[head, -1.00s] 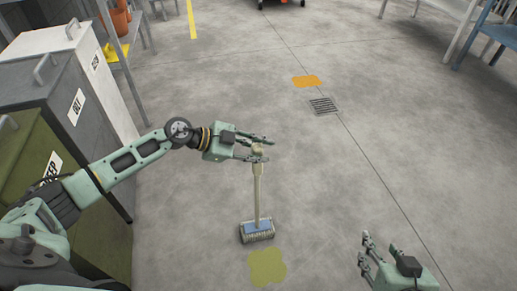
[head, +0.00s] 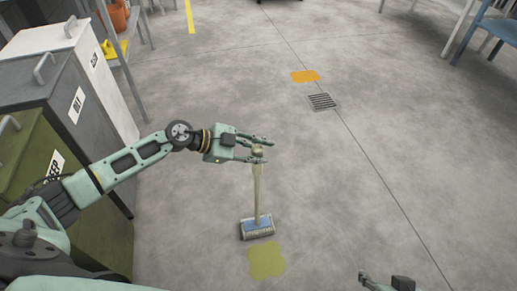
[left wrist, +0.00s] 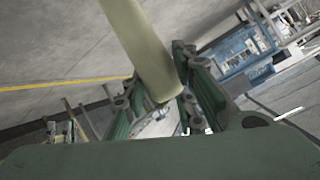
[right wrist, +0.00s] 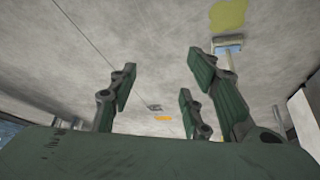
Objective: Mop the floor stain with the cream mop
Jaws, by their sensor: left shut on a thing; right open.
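The cream mop (head: 258,190) stands nearly upright in the head view, its blue-topped head (head: 257,227) low at the floor. My left gripper (head: 262,150) is shut on the top of its handle; the pale handle (left wrist: 145,50) also shows between the fingers in the left wrist view. A yellow-green stain (head: 266,259) lies on the floor just in front of the mop head, on the near side. An orange stain (head: 305,76) lies farther off. My right gripper (right wrist: 150,95) is open and empty; only its tips show at the head view's bottom edge.
A floor drain (head: 322,101) lies near the orange stain. Green, grey and white bins (head: 60,80) line the left side, with a shelf (head: 117,50) behind. Blue-topped furniture (head: 495,30) stands at the far right. The floor between is clear.

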